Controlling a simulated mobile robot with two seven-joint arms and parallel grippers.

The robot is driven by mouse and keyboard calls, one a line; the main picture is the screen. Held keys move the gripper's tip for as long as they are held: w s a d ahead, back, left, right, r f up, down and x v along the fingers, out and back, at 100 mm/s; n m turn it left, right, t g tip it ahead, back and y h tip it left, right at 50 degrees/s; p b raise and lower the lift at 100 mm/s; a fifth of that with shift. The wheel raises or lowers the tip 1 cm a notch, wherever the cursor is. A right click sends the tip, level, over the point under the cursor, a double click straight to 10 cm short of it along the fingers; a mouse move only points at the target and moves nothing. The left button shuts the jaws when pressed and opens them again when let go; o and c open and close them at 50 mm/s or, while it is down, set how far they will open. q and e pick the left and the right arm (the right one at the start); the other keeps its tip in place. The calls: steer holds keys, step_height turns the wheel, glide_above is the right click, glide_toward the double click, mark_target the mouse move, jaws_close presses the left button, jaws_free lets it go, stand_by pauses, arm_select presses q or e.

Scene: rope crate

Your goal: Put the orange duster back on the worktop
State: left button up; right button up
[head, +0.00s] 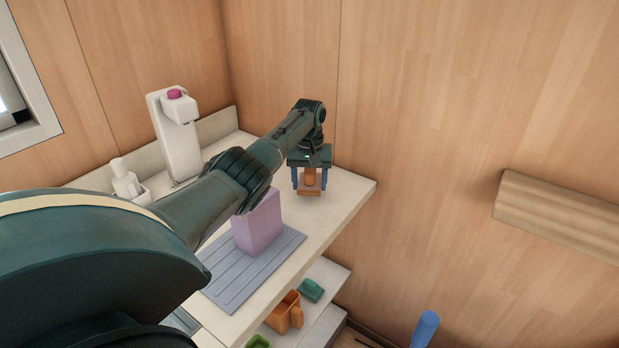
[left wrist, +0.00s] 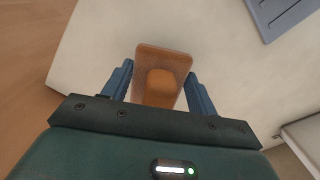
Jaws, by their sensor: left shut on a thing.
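The orange duster (head: 310,190) is at the right end of the white worktop (head: 346,193). My left gripper (head: 310,183) is above that end, pointing down, with its blue fingers on both sides of the duster. It is shut on the duster. In the left wrist view the duster (left wrist: 161,78) sits between the two fingers (left wrist: 160,85), over the pale worktop (left wrist: 225,50). Whether the duster touches the worktop or hangs just above it, I cannot tell. My right gripper is not in view.
A purple block (head: 258,225) stands on a grey ribbed mat (head: 240,275). A white dispenser (head: 178,140) and a white bottle (head: 125,180) stand at the back left. A lower shelf holds an orange container (head: 286,313) and a green item (head: 311,290). A wooden ledge (head: 560,215) is on the right wall.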

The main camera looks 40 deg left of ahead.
mark_target(309, 171)
arm_select(q)
steer(key=shift+f+b, duration=0.3)
steer(key=shift+f, duration=0.4)
steer(key=shift+f+b, duration=0.45)
steer(key=shift+f, duration=0.15)
steer(key=o, duration=1.1)
steer(key=shift+o, duration=0.2)
step_height(309, 171, up, 13)
steer(key=shift+r, duration=0.1)
